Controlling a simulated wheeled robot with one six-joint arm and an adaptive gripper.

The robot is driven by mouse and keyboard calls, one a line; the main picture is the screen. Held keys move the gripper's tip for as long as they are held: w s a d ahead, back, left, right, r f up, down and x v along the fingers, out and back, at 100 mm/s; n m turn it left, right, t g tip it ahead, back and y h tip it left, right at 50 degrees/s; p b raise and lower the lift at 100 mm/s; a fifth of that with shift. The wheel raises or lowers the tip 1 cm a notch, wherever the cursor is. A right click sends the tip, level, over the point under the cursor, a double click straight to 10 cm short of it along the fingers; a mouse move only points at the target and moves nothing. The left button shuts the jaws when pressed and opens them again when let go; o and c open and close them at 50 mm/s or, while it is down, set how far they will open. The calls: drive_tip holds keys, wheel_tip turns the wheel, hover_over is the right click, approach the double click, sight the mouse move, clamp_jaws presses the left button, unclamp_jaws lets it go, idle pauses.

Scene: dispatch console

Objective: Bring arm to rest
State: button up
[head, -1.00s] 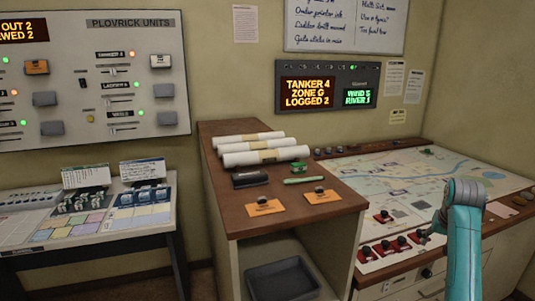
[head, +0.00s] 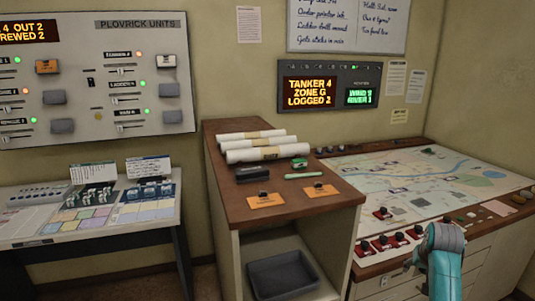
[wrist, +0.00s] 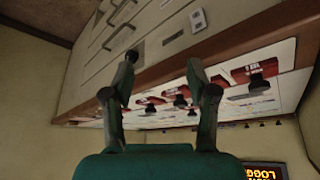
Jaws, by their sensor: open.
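My arm (head: 444,262) shows in teal at the lower right of the head view, in front of the map desk (head: 400,258). My gripper's fingers are hidden or not clear there. In the wrist view my gripper (wrist: 163,75) is open, its two dark fingers apart with nothing between them. The wrist picture is upside down. Beyond the fingers are the desk's wooden front edge (wrist: 240,45), pale drawers (wrist: 110,45) and the red-based black knobs (wrist: 180,100). The fingers appear clear of these, though their exact distance cannot be told.
A wooden-topped cabinet (head: 235,207) stands left of the map desk, with rolled papers (head: 255,150), orange cards (head: 267,200) and a green-topped stamp (head: 299,163) on it. A grey tray (head: 282,275) sits in its open lower shelf. Red-based knobs (head: 382,243) line the desk's front.

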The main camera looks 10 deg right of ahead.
drive_tip(key=s+a+f+n+t, duration=0.15)
drive_tip(key=s+a+f, duration=0.35)
drive_tip(key=a+f, duration=0.5)
drive_tip(key=s+a+f+n+t, duration=0.15)
drive_tip(key=s+a+f, duration=0.35)
drive_tip(key=a+f, duration=0.5)
drive_tip(key=s+a+f+t, duration=0.2)
drive_tip(key=s+a, duration=0.6)
drive_tip(key=s+a+r+n+t+y, duration=0.1)
drive_tip(key=s+a+r, duration=0.2)
drive_tip(key=s+a, duration=0.35)
drive_tip(key=s+a+r+n+t+y, duration=0.1)
drive_tip(key=s+a+r+n+t, duration=0.15)
drive_tip(key=s, duration=0.75)
drive_tip(key=s+a+r+t+y, duration=0.1)
drive_tip(key=s+a+r, duration=0.3)
drive_tip(key=s+r, duration=0.9)
drive_tip(key=shift+r+n+t, duration=0.15)
drive_tip(key=shift+n+t, duration=0.3)
